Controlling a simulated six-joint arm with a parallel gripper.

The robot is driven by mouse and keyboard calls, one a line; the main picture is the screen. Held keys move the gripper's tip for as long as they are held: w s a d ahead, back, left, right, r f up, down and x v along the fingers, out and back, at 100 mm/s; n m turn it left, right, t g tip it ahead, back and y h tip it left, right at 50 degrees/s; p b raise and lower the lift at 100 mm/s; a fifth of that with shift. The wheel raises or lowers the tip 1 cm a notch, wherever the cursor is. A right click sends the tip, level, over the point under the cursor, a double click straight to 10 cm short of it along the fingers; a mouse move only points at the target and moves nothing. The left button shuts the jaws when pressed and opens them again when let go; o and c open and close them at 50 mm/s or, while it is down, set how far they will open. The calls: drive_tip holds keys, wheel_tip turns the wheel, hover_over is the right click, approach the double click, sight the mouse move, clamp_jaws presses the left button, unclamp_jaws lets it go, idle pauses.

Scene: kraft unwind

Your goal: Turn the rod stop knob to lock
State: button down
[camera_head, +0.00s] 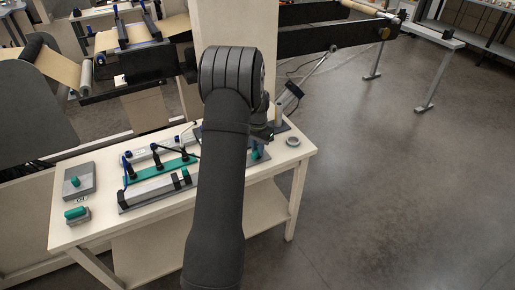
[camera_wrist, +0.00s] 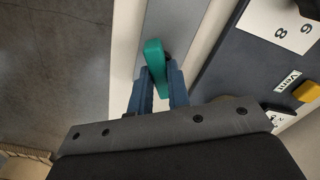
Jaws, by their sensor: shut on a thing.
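A teal knob (camera_wrist: 153,53) shows in the wrist view as a narrow bar, standing over a grey strip. My gripper (camera_wrist: 160,82) has its two blue fingers on either side of the knob's near end, shut on it. The knob leans slightly left in the picture. I see no readable lock mark beside it. In the head view my arm covers the gripper and most of the spot where it works. A small teal part (camera_head: 258,154) shows just right of the arm there, and I cannot tell if it is the same knob.
In the wrist view a dark panel (camera_wrist: 225,75) with a yellow knob (camera_wrist: 306,91) and a "Vent" label lies to the right. The bench (camera_head: 110,236) bears a grey plate with a teal knob (camera_head: 75,181), a teal-topped block (camera_head: 77,213) and a ring (camera_head: 293,141).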

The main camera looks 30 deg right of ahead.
drive_tip(key=n, duration=0.5)
drive_tip(key=shift+n, duration=0.3)
drive_tip(key=n, duration=0.5)
drive_tip(key=shift+n, duration=0.3)
drive_tip(key=c, duration=1.4)
unclamp_jaws()
drive_tip(key=shift+o, duration=0.2)
wheel_tip(320, 180, up, 18)
drive_tip(key=shift+f, duration=0.25)
